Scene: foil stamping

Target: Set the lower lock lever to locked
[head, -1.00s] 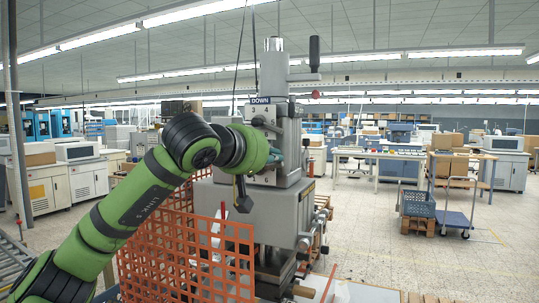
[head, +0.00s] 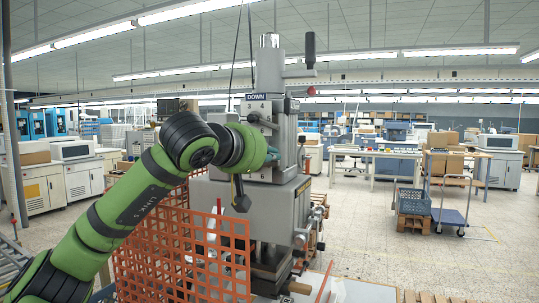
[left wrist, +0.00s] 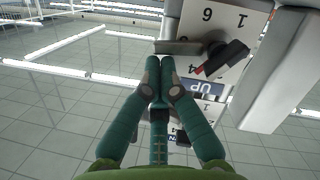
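The grey stamping machine (head: 270,215) stands mid-picture in the head view, with a DOWN label (head: 257,97) and numbers on its upper front. A dark lever (head: 262,122) shows there; my left arm and gripper hide the area below it. In the left wrist view a black lever with a red mark (left wrist: 222,60) crosses a white numbered plate (left wrist: 225,22) near an UP label. I cannot tell its lock setting. My left gripper (left wrist: 160,62) has its teal fingertips together, close to a grey bar (left wrist: 178,47) beside that lever. Contact is unclear. My right gripper is out of view.
An orange mesh fence (head: 180,255) stands in front of the machine, below my left arm. A dark knob (head: 240,196) hangs just below the wrist. A grey block (left wrist: 268,85) juts out right of the plate. Open floor lies to the right, with a blue cart (head: 450,218).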

